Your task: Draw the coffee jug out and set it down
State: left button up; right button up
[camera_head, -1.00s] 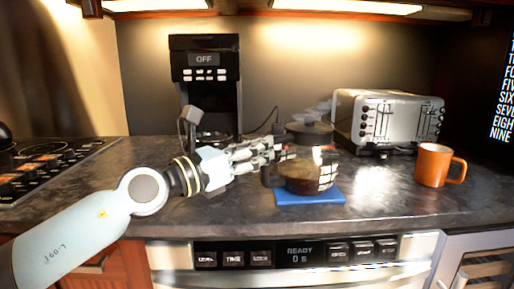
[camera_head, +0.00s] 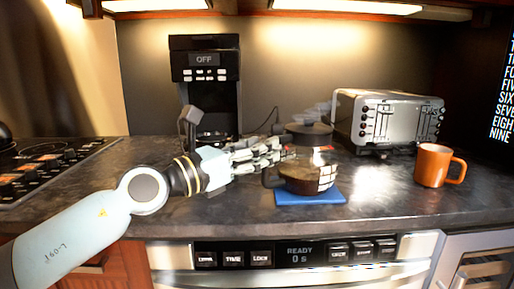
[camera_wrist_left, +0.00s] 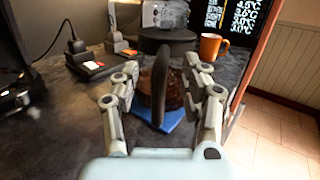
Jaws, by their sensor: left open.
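The coffee jug (camera_head: 308,176), dark glass with a black lid and handle, stands upright on the blue mat (camera_head: 310,197) on the counter. My left gripper (camera_head: 283,153) is open at the jug's left, by its handle. In the left wrist view the jug's black handle (camera_wrist_left: 160,78) shows between the open fingers of the gripper (camera_wrist_left: 162,92), apart from both. The blue mat (camera_wrist_left: 172,124) shows under the jug there. The coffee maker (camera_head: 205,85) stands behind my left arm with its display reading OFF. My right gripper is not in view.
A silver toaster (camera_head: 388,120) stands behind and right of the jug. An orange mug (camera_head: 436,166) is at the right. A cooktop (camera_head: 45,165) is at the left. The counter (camera_head: 385,190) is clear between the mat and the mug.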

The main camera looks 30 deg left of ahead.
pick_arm(q)
jog(key=v, duration=1.2)
jog(key=shift+a, duration=0.1)
